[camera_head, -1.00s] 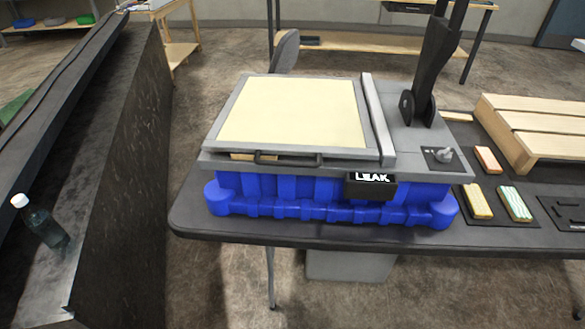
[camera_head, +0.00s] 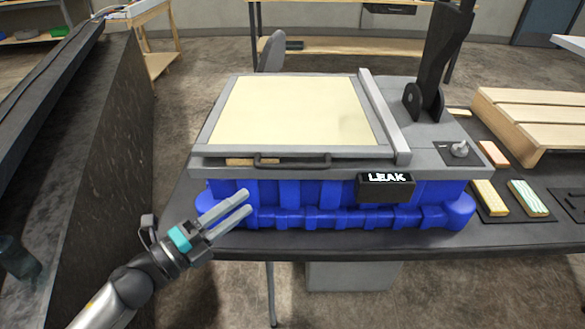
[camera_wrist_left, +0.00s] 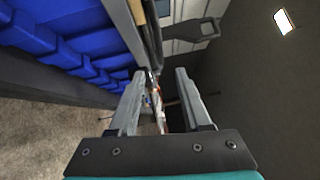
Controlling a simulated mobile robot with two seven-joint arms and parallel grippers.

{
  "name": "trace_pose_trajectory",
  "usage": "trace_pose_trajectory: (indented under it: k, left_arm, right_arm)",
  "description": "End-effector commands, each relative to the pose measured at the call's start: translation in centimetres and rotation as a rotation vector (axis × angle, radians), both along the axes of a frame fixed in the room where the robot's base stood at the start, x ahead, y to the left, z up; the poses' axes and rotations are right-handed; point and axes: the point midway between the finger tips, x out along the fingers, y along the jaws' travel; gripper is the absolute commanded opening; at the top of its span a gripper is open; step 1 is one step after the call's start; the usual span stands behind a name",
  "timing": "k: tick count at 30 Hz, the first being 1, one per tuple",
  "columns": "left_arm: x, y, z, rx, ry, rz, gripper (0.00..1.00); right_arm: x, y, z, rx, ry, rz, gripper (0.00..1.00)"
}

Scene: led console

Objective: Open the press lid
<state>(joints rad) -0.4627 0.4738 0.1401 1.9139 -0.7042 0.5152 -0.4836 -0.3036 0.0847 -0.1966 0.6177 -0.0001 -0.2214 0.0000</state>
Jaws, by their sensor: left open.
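The press has a blue ribbed base (camera_head: 340,215) and a grey lid with a cream panel (camera_head: 295,110). The lid lies flat and shut. A dark bar handle (camera_head: 292,161) runs along the lid's front edge, left of the LEAK sign. My left gripper (camera_head: 246,201) is open and empty, below and left of the handle, in front of the blue base and apart from the handle. In the left wrist view nothing is clearly held between its fingers (camera_wrist_left: 160,75); the blue base (camera_wrist_left: 55,40) lies to the left. My right gripper is not in view.
The LEAK sign (camera_head: 386,187) sticks out at the front right of the press. A knob (camera_head: 459,149) and a tall black arm (camera_head: 433,70) stand to its right. Sponge-like blocks (camera_head: 528,198) and a wooden pallet (camera_head: 535,125) are farther right. A dark ramp-like block (camera_head: 95,180) stands left.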

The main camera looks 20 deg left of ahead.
Motion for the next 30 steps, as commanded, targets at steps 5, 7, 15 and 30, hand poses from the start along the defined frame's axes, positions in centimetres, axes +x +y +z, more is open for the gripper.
trace_pose_trajectory:
  k: [5,7,15,30]
  left_arm:
    - [2.2,-1.1,0.3,-0.002,-0.001,0.002,0.48]
    - [3.2,-1.7,0.5,-0.002,-0.001,0.002,0.48]
    - [6.8,-3.7,0.8,-0.004,0.000,0.004,0.48]
    - [12.1,-6.6,1.3,-0.005,0.003,0.005,0.48]
  right_arm:
    - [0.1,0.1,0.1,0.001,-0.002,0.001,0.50]
    - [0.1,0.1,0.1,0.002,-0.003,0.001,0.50]
    - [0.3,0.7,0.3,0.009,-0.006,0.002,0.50]
    - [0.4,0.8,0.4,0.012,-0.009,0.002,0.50]
